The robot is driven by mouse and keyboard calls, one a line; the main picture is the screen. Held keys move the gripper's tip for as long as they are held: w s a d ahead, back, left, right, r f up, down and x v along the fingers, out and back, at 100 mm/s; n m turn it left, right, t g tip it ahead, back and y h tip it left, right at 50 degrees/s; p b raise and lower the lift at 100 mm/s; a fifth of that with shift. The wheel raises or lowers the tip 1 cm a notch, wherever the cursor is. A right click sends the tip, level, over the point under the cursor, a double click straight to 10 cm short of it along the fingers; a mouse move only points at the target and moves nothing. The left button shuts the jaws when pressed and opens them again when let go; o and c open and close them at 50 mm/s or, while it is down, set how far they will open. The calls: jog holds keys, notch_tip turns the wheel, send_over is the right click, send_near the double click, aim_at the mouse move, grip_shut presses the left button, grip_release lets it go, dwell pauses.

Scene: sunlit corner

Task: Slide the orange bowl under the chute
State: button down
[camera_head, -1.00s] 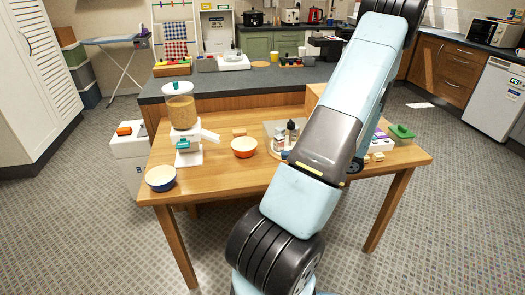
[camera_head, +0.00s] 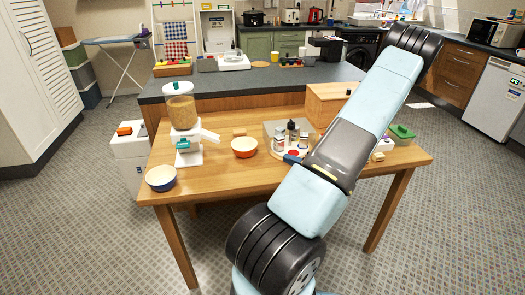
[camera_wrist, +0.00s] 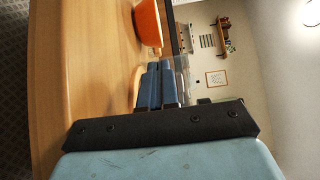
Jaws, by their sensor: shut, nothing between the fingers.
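The orange bowl (camera_head: 244,147) stands upright on the wooden table, to the right of the dispenser and apart from its chute. In the head view my arm mostly hides the gripper.
A blue bowl (camera_head: 161,179) stands at the table's left front corner. A wooden box (camera_head: 327,102) and a green container (camera_head: 401,133) are farther right. The tabletop in front of the orange bowl is clear.

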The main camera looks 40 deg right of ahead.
jog(key=x, duration=1.2)
jog(key=shift+w+a, duration=0.1)
jog(key=shift+w, duration=0.05)
